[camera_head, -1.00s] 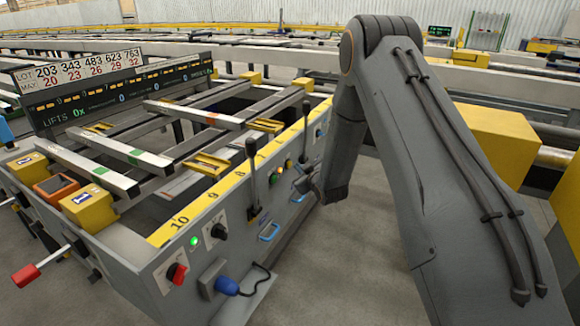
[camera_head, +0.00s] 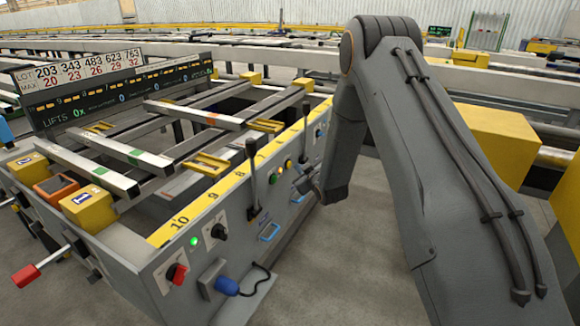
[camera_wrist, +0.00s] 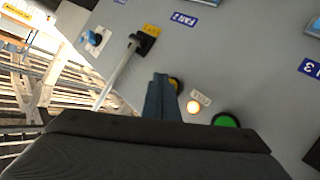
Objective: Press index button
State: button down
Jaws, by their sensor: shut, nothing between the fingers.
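My gripper (camera_wrist: 161,97) is shut and empty, its fingertips at the front panel of the grey console (camera_head: 150,275). In the head view, my gripper (camera_head: 304,180) is small and dark beside the panel's buttons. In the wrist view, a yellow button with a black rim (camera_wrist: 176,84) is beside the fingertips, partly hidden by them. A glowing pale lamp (camera_wrist: 194,106) and a green button (camera_wrist: 225,120) lie to the right. The head view shows the green button (camera_head: 279,170) and yellow button (camera_head: 288,164). I cannot read which is labelled index, nor tell whether the fingers touch the yellow button.
A lever (camera_wrist: 120,70) stands out from the panel left of my fingers; the head view shows a black-handled lever (camera_head: 252,165). A red-handled rotary switch (camera_head: 177,273) and blue plug (camera_head: 227,286) are nearer. Open floor (camera_head: 345,270) lies right of the console.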

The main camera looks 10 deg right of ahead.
jog(key=shift+a, duration=0.1)
dwell(0.7)
jog(key=shift+w+a, duration=0.25)
jog(key=shift+w+a+b, duration=0.3)
jog(key=shift+a, duration=0.1)
dwell(0.9)
jog(key=shift+s+d, duration=0.1)
jog(key=shift+d, duration=0.05)
jog(key=shift+s+d+p, duration=0.3)
jog(key=shift+s+d, duration=0.2)
jog(key=shift+d, duration=0.1)
dwell(0.3)
jog(key=s+d, duration=0.1)
jog(key=d, duration=0.1)
jog(key=s+d+p, duration=0.1)
jog(key=s+d, duration=0.1)
dwell(0.5)
dwell(0.4)
